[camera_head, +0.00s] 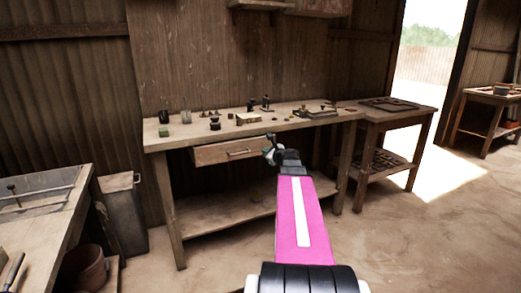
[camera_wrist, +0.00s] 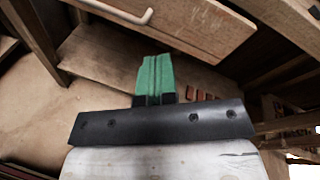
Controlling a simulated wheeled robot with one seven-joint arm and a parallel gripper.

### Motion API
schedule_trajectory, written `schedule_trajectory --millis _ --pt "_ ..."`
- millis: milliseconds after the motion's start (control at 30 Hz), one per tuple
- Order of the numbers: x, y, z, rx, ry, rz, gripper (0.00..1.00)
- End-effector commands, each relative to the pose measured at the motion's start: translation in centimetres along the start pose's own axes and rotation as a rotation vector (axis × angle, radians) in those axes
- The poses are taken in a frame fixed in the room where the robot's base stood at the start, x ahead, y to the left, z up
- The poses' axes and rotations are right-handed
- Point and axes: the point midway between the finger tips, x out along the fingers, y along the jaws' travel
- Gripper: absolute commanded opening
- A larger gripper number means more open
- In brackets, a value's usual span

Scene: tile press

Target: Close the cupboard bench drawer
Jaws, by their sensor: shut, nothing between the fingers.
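The wooden drawer (camera_head: 234,151) hangs under the top of the long workbench (camera_head: 165,145) and juts out from its front, so it stands partly open. It has a pale bar handle. In the wrist view the drawer front (camera_wrist: 190,22) is at the top, with the handle (camera_wrist: 120,12) at upper left. My gripper (camera_head: 270,150) is at the right end of the drawer in the head view. Its green fingers (camera_wrist: 155,78) are together and empty in the wrist view, below the drawer front. I cannot tell whether they touch it.
Small tools and jars (camera_head: 215,124) stand on the benchtop. A lower shelf (camera_head: 225,212) runs under the bench. A side table (camera_head: 425,112) adjoins at right. A grey bin (camera_head: 123,215) and another bench (camera_head: 45,215) stand at left. The floor at right is clear.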

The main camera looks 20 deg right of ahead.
Motion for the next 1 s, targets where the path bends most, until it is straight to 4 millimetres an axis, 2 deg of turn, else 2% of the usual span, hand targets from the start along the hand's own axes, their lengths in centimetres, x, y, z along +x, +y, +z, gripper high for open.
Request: schedule_trajectory --millis 100,233,400,533,767,1000 --pt "-0.9 0.3 -1.4 0.217 -0.057 -0.089 0.00" --pt "-1.6 0.3 -2.7 0.397 -0.101 -0.163 0.00" --pt "-2.1 0.2 -3.7 0.514 -0.128 -0.212 0.00" --pt "-1.8 0.0 -3.8 0.532 -0.133 -0.219 0.00" --pt "0.4 -0.6 -3.7 0.528 -0.133 -0.218 0.00" --pt "4.5 -1.7 -3.4 0.527 -0.133 -0.217 0.00"
